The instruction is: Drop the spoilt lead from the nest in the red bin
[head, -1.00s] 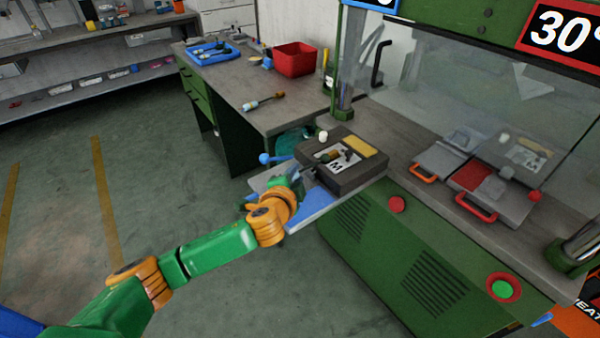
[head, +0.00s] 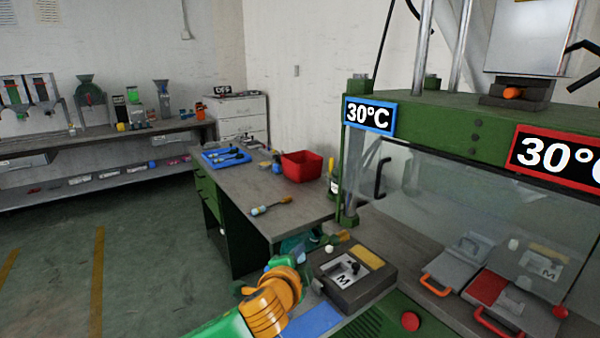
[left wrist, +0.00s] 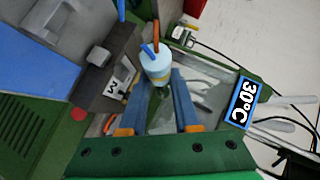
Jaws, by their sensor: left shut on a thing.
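The nest (head: 352,276), a dark block with a plate marked M, stands at the press's front left corner; its recess holds no lead. My left gripper (head: 302,262) is beside it on the left, its fingers mostly hidden by my wrist. In the left wrist view my left gripper (left wrist: 160,108) is shut on the spoilt lead (left wrist: 155,65), whose pale blue-white cylindrical end and orange and blue wires stick out past the fingers. An orange-brown end of the lead (head: 343,237) shows above the nest in the head view. The red bin (head: 301,167) stands on the bench behind.
Another lead (head: 270,207) lies on the bench (head: 240,190) before the bin. A blue tray (head: 227,157) with several leads is at the bench's back left. Orange- and red-handled plates lie on the press.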

